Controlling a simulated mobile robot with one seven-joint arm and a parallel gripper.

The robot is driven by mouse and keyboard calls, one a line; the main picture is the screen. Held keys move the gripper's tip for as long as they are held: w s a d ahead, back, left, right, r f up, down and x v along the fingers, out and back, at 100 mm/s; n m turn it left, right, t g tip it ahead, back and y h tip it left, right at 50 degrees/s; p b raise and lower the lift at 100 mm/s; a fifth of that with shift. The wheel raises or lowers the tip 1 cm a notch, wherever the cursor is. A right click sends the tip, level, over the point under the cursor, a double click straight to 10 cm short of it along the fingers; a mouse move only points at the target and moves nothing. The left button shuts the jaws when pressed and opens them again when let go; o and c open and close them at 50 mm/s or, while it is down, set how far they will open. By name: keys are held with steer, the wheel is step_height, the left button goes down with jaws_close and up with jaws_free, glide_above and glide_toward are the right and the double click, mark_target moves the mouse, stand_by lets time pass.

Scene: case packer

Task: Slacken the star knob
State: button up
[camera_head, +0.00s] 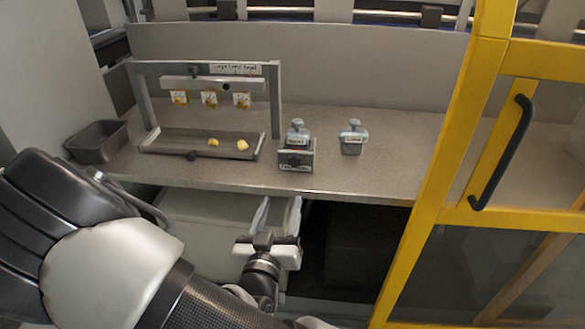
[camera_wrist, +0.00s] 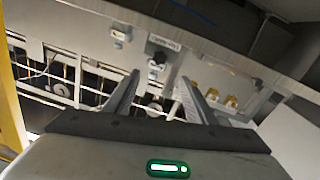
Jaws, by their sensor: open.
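Dark knobs show on the bench fixtures in the head view; I cannot tell which is the star knob. Another (camera_head: 194,69) is at the frame's top bar. A third (camera_head: 294,160) is on the front of a small block holding a grey-blue part. My gripper (camera_head: 279,212) is open and empty, in front of the bench and below its front edge. In the wrist view its two fingers (camera_wrist: 158,80) stand apart, with the bench fixtures beyond and nothing between them.
The bench (camera_head: 370,182) holds a dark bin (camera_head: 97,142) at the left and another grey-blue part (camera_head: 353,137). Small yellow pieces (camera_head: 242,145) lie in the tray. A yellow-framed door (camera_head: 425,215) with a black handle (camera_head: 505,150) stands at the right.

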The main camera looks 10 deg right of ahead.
mark_target(294, 163)
steer(key=b+x, duration=0.9)
steer(key=x, duration=0.7)
steer(key=shift+w+d, duration=0.1)
steer(key=shift+w, duration=0.1)
steer(key=c, duration=1)
